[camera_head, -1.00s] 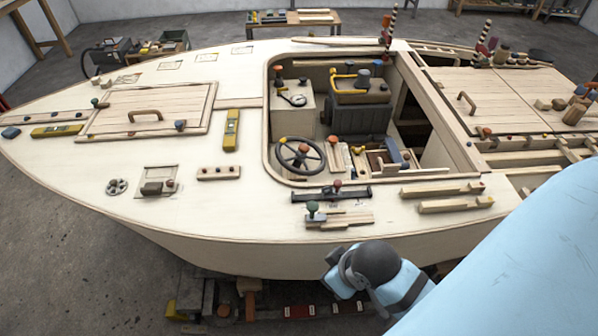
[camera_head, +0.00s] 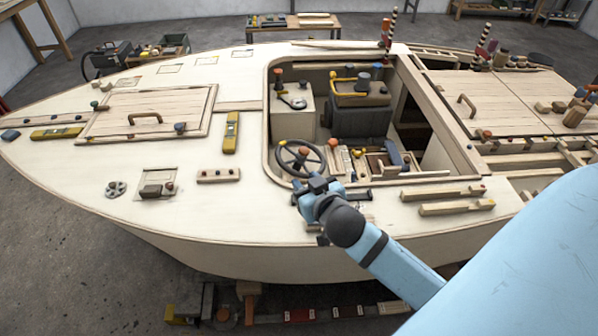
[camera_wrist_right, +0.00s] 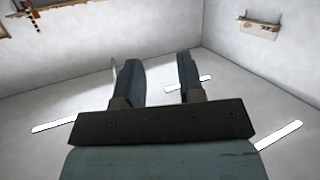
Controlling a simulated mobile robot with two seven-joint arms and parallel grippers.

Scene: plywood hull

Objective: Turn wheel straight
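The steering wheel (camera_head: 288,165) has a dark round rim, spokes, an orange-red hub and a small yellow mark at its upper left. It sits at the near left corner of the cockpit opening. My right gripper (camera_head: 308,182) is at the near side of the wheel and covers part of its lower rim. I cannot tell whether it touches the rim. In the right wrist view the two dark fingers (camera_wrist_right: 158,75) stand apart with nothing between them, and the wheel is not visible there. My left gripper is not in view.
The pale plywood deck (camera_head: 120,205) surrounds the cockpit. A yellow level (camera_head: 231,132) and a hatch with a handle (camera_head: 145,110) lie left of the wheel. Wooden battens (camera_head: 455,207) lie on the right side deck. A dark seat (camera_head: 358,122) stands behind the wheel.

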